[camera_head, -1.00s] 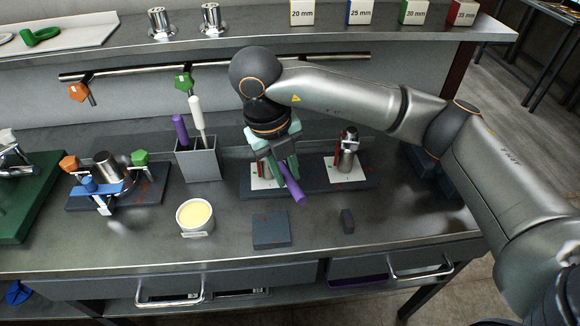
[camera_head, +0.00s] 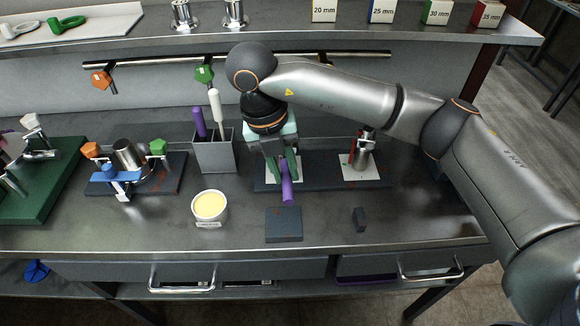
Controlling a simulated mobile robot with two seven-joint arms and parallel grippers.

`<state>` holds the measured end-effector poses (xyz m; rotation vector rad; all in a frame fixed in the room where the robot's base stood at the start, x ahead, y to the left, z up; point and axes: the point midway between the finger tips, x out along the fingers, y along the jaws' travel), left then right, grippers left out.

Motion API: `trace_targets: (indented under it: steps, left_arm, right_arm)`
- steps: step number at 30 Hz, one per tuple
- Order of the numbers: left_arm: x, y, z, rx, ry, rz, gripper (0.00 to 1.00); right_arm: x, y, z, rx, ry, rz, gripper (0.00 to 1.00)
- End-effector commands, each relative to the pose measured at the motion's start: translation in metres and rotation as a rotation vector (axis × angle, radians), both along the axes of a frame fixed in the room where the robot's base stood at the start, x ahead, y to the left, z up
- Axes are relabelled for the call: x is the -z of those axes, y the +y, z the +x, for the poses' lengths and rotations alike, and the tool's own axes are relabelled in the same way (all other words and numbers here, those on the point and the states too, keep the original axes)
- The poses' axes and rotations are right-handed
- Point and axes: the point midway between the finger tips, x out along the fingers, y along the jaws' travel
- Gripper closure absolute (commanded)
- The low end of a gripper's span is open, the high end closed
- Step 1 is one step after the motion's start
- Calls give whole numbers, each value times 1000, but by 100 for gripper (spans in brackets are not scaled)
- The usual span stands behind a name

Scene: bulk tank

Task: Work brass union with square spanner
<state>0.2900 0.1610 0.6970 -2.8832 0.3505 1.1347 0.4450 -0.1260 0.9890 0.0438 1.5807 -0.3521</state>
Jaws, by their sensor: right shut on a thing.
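My right gripper (camera_head: 284,170) reaches down from the end of the arm over the left white plate of a dark base (camera_head: 322,183). It is shut on a purple-handled tool (camera_head: 288,193), whose handle points toward the front of the bench. I cannot tell whether this is the square spanner, as its working end is hidden by the gripper. Whatever fitting stands on the left white plate (camera_head: 268,181) is also hidden, and I cannot make out a brass union. A metal fitting with a red part (camera_head: 362,155) stands on the right white plate. My left gripper is out of view.
A grey holder (camera_head: 214,157) with purple and white handles stands left of the gripper. A cream-filled tub (camera_head: 209,206), a dark square pad (camera_head: 284,226) and a small dark block (camera_head: 359,219) lie in front. A rail with hanging knobs (camera_head: 204,74) runs behind.

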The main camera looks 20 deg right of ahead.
Motion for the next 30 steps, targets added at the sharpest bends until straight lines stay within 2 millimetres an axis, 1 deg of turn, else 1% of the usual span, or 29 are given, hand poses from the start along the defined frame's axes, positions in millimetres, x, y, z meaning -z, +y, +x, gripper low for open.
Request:
trace_targets:
  steps: [7, 13, 22, 30]
  left_arm:
    - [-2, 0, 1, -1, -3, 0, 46]
    - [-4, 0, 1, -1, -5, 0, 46]
    - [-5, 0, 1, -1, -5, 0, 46]
    - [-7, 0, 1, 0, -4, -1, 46]
  right_arm:
    - [0, 7, 1, 47, 2, 3, 100]
    - [0, 14, 4, 124, 3, 2, 100]
    - [0, 19, 6, 176, 3, 2, 100]
    - [0, 28, 10, 268, 3, 2, 100]
